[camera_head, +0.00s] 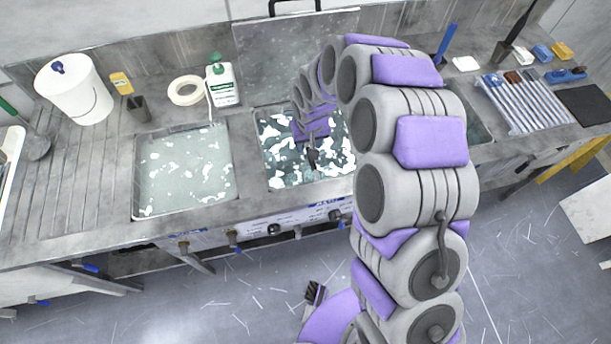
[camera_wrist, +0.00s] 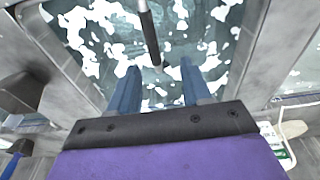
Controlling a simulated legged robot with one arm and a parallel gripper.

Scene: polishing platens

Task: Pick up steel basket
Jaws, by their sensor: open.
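My gripper (camera_wrist: 159,68) is open, with its two blue fingers apart above the middle sink. In the head view my gripper (camera_head: 311,158) hangs over that foamy middle sink (camera_head: 262,150). A dark rod with a grey end (camera_wrist: 148,32) stands out just beyond the fingertips, roughly between them in the picture; it may be a handle, but I cannot tell what it belongs to. I cannot make out a steel basket clearly; foam, murky water and my arm cover much of the sink.
A second foamy sink (camera_head: 185,170) lies to the left. A white bucket (camera_head: 76,92), a tape roll (camera_head: 188,90) and a soap bottle (camera_head: 222,84) stand behind it. An upright metal panel (camera_head: 275,50) rises behind the middle sink. Rods (camera_head: 522,100) lie at the right.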

